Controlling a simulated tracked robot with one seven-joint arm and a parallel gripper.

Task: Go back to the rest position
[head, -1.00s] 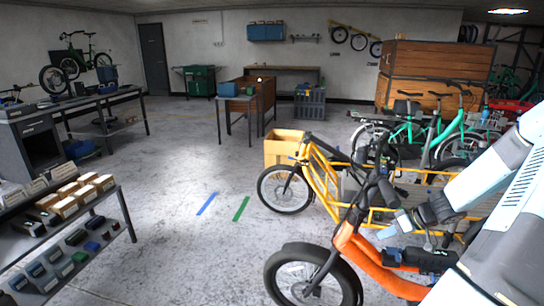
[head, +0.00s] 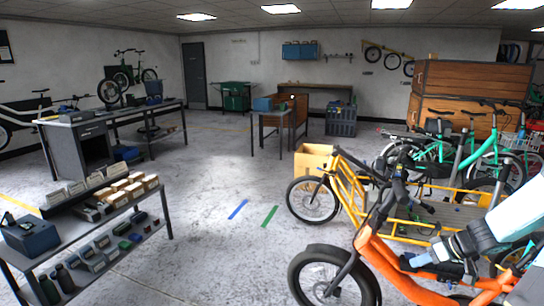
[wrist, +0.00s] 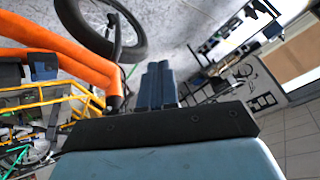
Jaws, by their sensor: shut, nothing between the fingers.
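My gripper (head: 418,261) is at the lower right of the head view, over the frame of the orange cargo bike (head: 377,249). In the wrist view my gripper's two dark blue fingers (wrist: 158,72) lie side by side, shut, with nothing between them. The orange bike's frame (wrist: 62,48) passes to their left in that view, and the bike's front wheel (wrist: 135,48) is just beyond. I cannot tell how far the fingertips are from the bike.
A yellow cargo bike (head: 345,190) stands behind the orange one, with green bikes (head: 440,152) further back. A low shelf (head: 85,243) with boxes stands at left, a workbench (head: 98,120) behind it. The floor between, with blue (head: 238,209) and green (head: 269,216) stripes, is clear.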

